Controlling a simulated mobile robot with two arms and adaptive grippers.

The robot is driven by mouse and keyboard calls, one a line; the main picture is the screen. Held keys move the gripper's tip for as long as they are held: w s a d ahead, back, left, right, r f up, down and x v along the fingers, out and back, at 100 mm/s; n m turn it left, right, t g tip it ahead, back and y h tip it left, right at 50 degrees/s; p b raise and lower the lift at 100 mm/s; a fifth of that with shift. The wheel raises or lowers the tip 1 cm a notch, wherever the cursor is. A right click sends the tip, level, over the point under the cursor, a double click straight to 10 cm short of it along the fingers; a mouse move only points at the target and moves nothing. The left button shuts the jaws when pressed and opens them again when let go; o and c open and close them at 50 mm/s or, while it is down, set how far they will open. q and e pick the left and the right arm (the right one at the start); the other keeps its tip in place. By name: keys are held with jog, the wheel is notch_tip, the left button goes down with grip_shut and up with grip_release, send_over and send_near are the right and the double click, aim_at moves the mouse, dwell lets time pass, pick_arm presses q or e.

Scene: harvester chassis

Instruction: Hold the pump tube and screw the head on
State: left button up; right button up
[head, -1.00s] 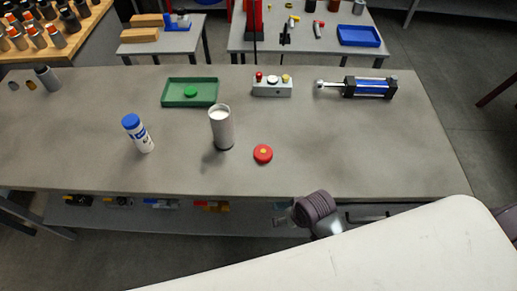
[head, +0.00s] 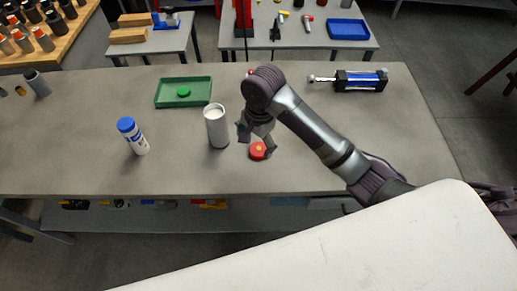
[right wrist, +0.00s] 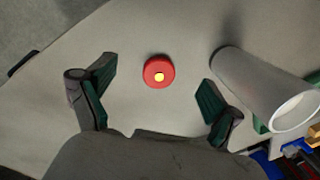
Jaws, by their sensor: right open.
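The pump tube, a light grey cylinder (head: 216,127), stands upright on the grey bench with its top facing up. It also shows in the right wrist view (right wrist: 262,88), at the right, outside the fingers. The red round head (head: 257,151) with a yellow centre lies on the bench to the right of the tube. In the right wrist view the red head (right wrist: 159,72) lies ahead of and between the fingers, not touched. My right gripper (head: 252,138) is open and empty just above the red head. My left gripper is not in view.
A white bottle with a blue cap (head: 132,136) stands left of the tube. A green tray (head: 203,91) holding a green disc lies behind. A blue and black cylinder (head: 349,80) lies at the back right. The bench (head: 90,120) is clear at the front left.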

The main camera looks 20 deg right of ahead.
jog(key=w+d+r+m+h, duration=0.1)
jog(key=w+d+r+m, duration=0.1)
jog(key=r, duration=0.3)
jog(key=shift+w+m+g, duration=0.3)
jog(key=shift+w+m, duration=0.3)
jog(key=shift+m, duration=0.3)
jog(key=shift+f, duration=0.1)
jog(key=p, duration=0.1)
send_over(259, 148)
jog(key=f, duration=0.8)
jog(key=shift+s+a+f, duration=0.1)
jog(key=shift+a+f, duration=0.15)
jog(key=shift+f, duration=0.05)
jog(key=shift+d+f+p, duration=0.2)
jog(key=shift+f+p, duration=0.4)
jog(key=shift+f, duration=2)
